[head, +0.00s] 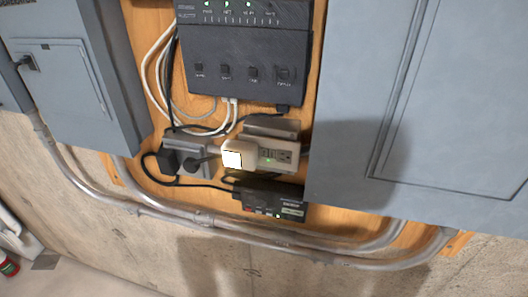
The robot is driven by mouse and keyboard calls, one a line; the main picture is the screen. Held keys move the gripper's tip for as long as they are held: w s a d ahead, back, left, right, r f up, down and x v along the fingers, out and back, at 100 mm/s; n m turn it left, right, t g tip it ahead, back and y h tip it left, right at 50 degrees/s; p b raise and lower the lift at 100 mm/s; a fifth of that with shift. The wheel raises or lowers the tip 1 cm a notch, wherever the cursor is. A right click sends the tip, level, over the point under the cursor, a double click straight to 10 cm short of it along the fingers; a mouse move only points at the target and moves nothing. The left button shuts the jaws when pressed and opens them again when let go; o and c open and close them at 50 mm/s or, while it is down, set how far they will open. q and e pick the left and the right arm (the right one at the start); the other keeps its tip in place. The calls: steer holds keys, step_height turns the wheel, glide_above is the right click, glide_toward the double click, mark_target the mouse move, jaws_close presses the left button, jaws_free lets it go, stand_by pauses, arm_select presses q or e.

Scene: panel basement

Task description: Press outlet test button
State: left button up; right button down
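A beige outlet (277,155) is mounted low on the wooden backboard, between the two grey electrical panels. It has a small green light and dark slots; its test button is too small to make out clearly. A whitish block-shaped adapter (237,152) with a bright white face covers the outlet's left part. A grey outlet box (187,158) with black plugs in it sits just to the left. Neither of my grippers shows in the head view.
A dark router-like box (243,55) with lit indicators hangs above, with white and black cables. A small black device (270,199) sits below. Grey panels (430,100) and (65,75) flank the board. Metal conduits (200,219) run below along the concrete wall.

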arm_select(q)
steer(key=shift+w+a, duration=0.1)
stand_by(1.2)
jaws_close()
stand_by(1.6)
